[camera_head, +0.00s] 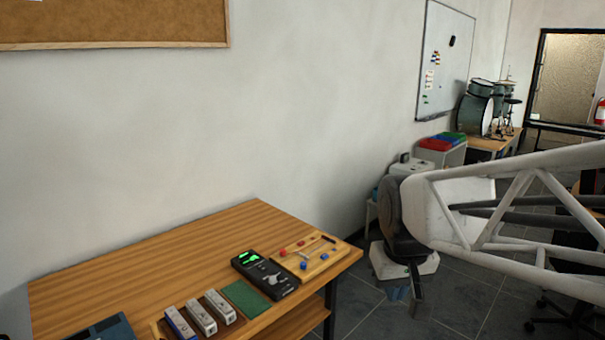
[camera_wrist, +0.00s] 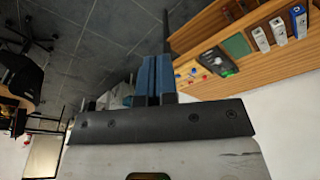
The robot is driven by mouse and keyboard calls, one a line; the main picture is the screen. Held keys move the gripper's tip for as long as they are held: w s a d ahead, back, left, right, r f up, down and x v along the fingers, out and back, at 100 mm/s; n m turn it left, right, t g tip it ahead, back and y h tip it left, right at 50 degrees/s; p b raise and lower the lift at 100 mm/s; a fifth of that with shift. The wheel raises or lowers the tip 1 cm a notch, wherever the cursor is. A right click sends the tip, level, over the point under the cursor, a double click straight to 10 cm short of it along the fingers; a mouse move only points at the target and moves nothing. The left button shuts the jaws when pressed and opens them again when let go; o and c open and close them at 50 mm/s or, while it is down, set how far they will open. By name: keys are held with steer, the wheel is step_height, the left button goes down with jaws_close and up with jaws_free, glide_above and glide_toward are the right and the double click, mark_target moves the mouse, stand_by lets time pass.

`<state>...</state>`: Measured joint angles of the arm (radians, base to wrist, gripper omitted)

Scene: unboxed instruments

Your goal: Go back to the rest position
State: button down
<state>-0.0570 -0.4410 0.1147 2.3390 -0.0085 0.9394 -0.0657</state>
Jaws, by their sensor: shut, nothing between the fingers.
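My gripper (camera_head: 405,292) hangs past the right end of the wooden table (camera_head: 190,250), over the grey tiled floor, apart from everything on the table. In the wrist view my gripper's fingers (camera_wrist: 157,75) are together, with nothing between them. My white arm reaches in from the right in the head view.
On the table are a black meter (camera_head: 266,275) with a green display, a wooden board (camera_head: 303,257) with coloured knobs, a green mat (camera_head: 246,297) and several grey modules (camera_head: 201,317). A whiteboard (camera_head: 443,60) hangs behind. Floor (camera_head: 365,305) is open right of the table.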

steer(key=s+d+f, duration=0.1)
steer(key=s, duration=0.4)
steer(key=s+d+f+m, duration=0.1)
steer(key=s+f, duration=0.1)
steer(key=s, duration=0.4)
steer(key=shift+s+d+m, duration=0.3)
